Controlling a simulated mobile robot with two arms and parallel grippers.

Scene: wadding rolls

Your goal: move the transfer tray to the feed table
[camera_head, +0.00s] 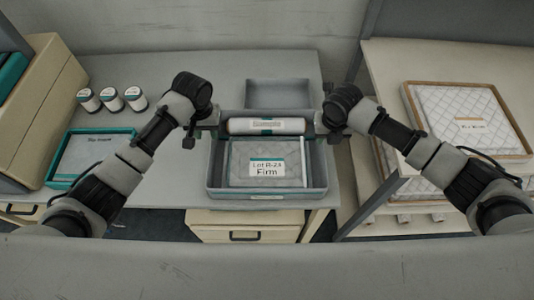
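A grey tray (214,183), probably the transfer tray, sits at the front edge of the grey table (165,190). It holds a quilted grey pad (240,172) labelled "Lot R-24 Firm" and a white roll (265,126) with a teal band behind it. My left gripper (205,133) is at the tray's back left side, and my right gripper (324,128) is at its back right side. Both are at rim height; the wrists hide much of the fingers, so their grip is unclear. No label shows which table is the feed table.
A smaller empty grey tray (278,95) lies behind. Three white rolls (110,99) and a teal-rimmed tray (62,172) are on the left. Across a gap, a pale table (400,65) on the right holds a wood-framed quilted pad (465,110). A drawer (245,226) is below.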

